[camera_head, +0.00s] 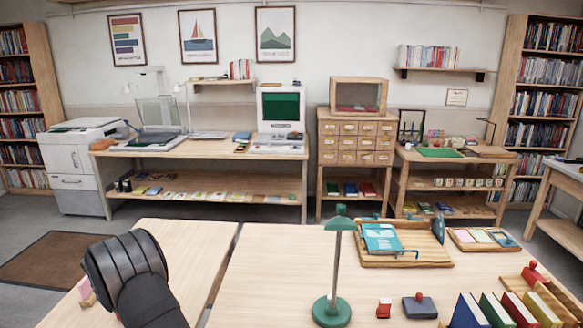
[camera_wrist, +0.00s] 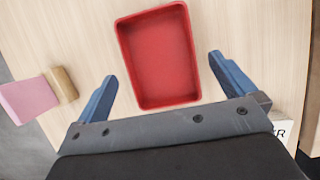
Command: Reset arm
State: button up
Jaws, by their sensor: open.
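My gripper (camera_wrist: 163,82) shows in the wrist view with its two blue fingers spread wide apart. It is open and nothing is between the fingers. Beyond the fingertips an empty red tray (camera_wrist: 121,55) lies on the light wood table (camera_wrist: 70,30). In the head view the black part of my arm (camera_head: 130,268) is at the lower left, over the left table. It hides the gripper itself and the red tray there.
A pink block (camera_wrist: 25,98) and a tan block (camera_wrist: 62,84) lie left of the tray. On the right table stand a green lamp (camera_head: 332,310), a wooden tray (camera_head: 437,262) holding a teal book, stamps and upright books. The right table's middle left is clear.

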jog(key=shift+x, duration=1.05)
jog(key=shift+w, duration=0.15)
jog(key=shift+r, duration=1.75)
jog(key=shift+f, duration=0.1)
